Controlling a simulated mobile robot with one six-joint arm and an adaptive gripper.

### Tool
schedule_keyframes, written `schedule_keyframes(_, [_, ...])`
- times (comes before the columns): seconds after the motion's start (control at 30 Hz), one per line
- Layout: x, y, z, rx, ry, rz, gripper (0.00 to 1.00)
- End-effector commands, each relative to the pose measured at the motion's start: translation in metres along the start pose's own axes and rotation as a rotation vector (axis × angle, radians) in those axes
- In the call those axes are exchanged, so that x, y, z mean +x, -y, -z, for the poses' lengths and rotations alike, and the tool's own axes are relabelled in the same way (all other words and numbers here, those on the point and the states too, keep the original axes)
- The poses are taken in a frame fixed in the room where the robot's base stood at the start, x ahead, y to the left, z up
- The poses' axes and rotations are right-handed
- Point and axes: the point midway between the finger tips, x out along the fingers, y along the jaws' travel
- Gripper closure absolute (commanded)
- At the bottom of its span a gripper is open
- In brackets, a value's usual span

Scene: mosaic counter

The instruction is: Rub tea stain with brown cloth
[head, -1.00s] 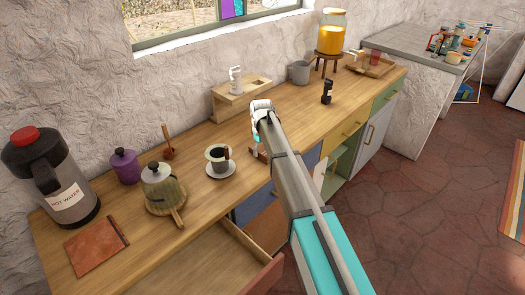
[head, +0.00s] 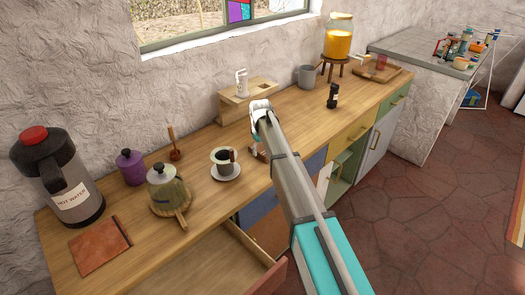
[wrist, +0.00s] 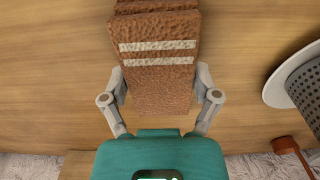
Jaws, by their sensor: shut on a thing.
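The brown cloth (wrist: 158,85) is folded, ribbed in texture and crossed by two pale stripes. My gripper (wrist: 163,95) is shut on it, with one finger on each side, in the wrist view. The cloth is over the wooden counter (wrist: 55,75); I cannot tell whether it touches the wood. In the head view my gripper (head: 260,108) is over the counter, to the right of the cup (head: 223,158), and my arm hides most of the cloth. I see no tea stain in either view; it may be hidden under the cloth or arm.
A saucer (head: 226,174) holds the cup. A teapot (head: 163,188), purple jar (head: 131,166), hot water flask (head: 72,185) and flat brown square (head: 95,245) stand left. A wooden stand (head: 247,98) is behind my gripper. An open drawer (head: 215,265) juts out in front.

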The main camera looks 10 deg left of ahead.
Motion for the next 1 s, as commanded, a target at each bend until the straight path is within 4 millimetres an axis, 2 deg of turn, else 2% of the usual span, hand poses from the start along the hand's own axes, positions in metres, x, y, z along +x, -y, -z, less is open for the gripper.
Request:
schedule_keyframes(0.37, [0.001, 0.000, 0.006, -0.001, -0.006, 0.000, 0.59])
schedule_keyframes(0.8, [-0.001, 0.000, 0.032, -0.001, -0.004, 0.000, 0.59])
schedule_keyframes(1.0, [-0.002, 0.000, 0.037, -0.001, -0.004, 0.000, 0.59])
